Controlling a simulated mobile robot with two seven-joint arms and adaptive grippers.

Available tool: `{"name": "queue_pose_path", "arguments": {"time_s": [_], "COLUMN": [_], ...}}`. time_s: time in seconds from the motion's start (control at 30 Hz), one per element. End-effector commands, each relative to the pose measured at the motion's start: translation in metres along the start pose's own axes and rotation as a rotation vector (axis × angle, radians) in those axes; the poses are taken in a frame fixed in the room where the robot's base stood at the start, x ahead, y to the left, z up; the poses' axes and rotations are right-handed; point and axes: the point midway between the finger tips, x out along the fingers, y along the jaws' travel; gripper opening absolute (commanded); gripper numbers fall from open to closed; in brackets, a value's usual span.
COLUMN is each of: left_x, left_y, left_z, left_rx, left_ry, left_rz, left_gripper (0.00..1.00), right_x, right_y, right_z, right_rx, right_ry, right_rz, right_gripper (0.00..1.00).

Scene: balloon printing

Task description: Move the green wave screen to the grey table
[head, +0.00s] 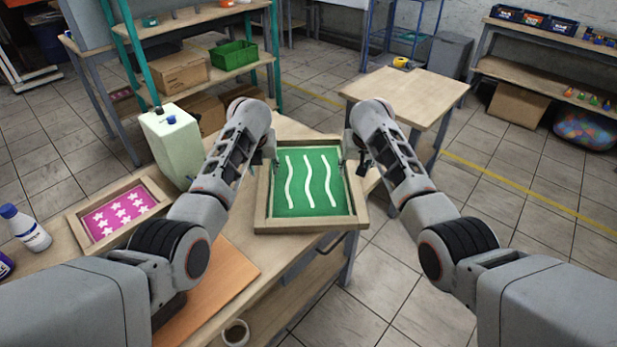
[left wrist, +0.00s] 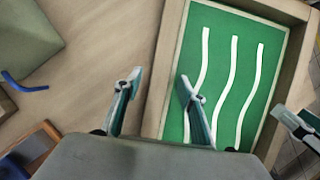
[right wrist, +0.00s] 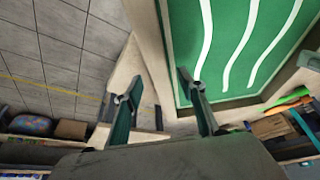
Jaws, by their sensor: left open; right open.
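The green wave screen (head: 320,214) has a wooden frame and three white wavy lines. It lies on the wooden workbench corner (head: 290,128), its right side near or past the edge. My left gripper (head: 268,152) is open at the frame's left side; in the left wrist view its fingers (left wrist: 157,95) lie either side of the left rim. My right gripper (head: 356,160) is open at the right side; in the right wrist view its fingers (right wrist: 156,95) straddle the rim. Contact with the frame cannot be told. A table (head: 405,93) with a pale wooden top and grey legs stands behind right.
A pink star screen (head: 116,212), a pale green canister (head: 172,145) and a white bottle (head: 25,228) are on the bench at left. A cup (head: 235,333) is near the front.

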Motion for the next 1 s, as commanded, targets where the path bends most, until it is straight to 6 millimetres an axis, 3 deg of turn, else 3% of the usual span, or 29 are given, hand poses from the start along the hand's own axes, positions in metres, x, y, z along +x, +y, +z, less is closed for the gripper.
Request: {"name": "queue_pose_path", "arguments": {"time_s": [0.3,0.63,0.67,0.8,1.0], "left_x": [0.019,0.020,0.020,0.020,0.020], "left_y": [0.000,0.000,0.000,0.000,0.000], "left_z": [0.001,0.001,0.001,0.001,0.001], "left_rx": [0.000,0.000,0.000,0.000,0.000], "left_ry": [-0.001,-0.002,-0.002,-0.001,-0.001], "left_rz": [0.000,0.000,0.000,-0.001,0.000], "left_gripper": [0.40,0.40,0.38,0.01,0.00], "right_x": [0.019,0.021,0.020,0.020,0.020], "right_y": [0.000,0.000,0.000,0.000,0.000], "right_z": [0.000,-0.001,0.000,0.000,0.000], "right_rx": [-0.001,0.000,0.000,0.000,0.000], "right_ry": [0.000,0.002,0.002,0.001,0.001], "right_rz": [0.000,0.000,0.000,0.000,0.000], "right_gripper": [0.40,0.40,0.38,0.01,0.00]}}
